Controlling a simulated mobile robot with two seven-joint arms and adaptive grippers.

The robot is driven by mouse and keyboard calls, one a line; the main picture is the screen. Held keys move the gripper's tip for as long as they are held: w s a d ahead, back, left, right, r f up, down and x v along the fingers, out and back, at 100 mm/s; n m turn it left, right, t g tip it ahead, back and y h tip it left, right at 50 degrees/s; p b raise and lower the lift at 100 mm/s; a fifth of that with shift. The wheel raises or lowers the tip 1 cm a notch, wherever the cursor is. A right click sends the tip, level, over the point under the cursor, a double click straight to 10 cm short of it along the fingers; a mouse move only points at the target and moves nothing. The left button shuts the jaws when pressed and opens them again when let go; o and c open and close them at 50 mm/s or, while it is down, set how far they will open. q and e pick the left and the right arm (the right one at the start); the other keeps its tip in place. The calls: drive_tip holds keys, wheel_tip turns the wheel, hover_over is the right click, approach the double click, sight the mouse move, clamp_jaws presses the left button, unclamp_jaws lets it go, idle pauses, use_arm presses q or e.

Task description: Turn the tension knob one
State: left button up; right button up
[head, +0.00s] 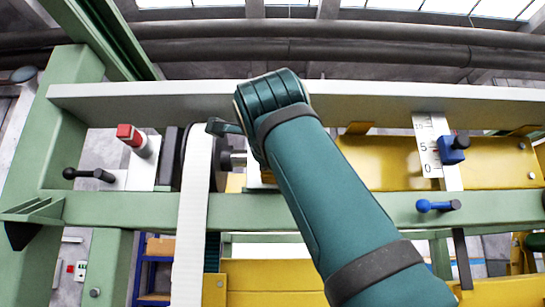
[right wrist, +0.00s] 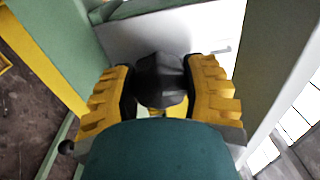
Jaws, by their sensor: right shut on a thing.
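In the right wrist view a dark faceted knob (right wrist: 160,72) sits in front of a pale plate. My right gripper (right wrist: 160,84) has its yellow, black-padded fingers on both sides of the knob and is shut on it. In the head view my teal right arm reaches up across the machine and hides this knob and most of the gripper. A dark piece sticks out left of the wrist, close to the white belt (head: 193,215). I cannot tell how far the knob is turned. My left gripper is not in view.
A green frame beam (head: 120,208) runs across the machine. A red-topped peg (head: 130,136) and a black handle (head: 88,175) are at left. A blue knob (head: 452,155) by a numbered scale (head: 427,150) and a blue-tipped handle (head: 437,206) are at right.

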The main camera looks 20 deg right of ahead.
drive_tip(key=shift+r, duration=0.1)
drive_tip(key=o, duration=1.2)
drive_tip(key=shift+s, duration=0.1)
drive_tip(key=v, duration=1.2)
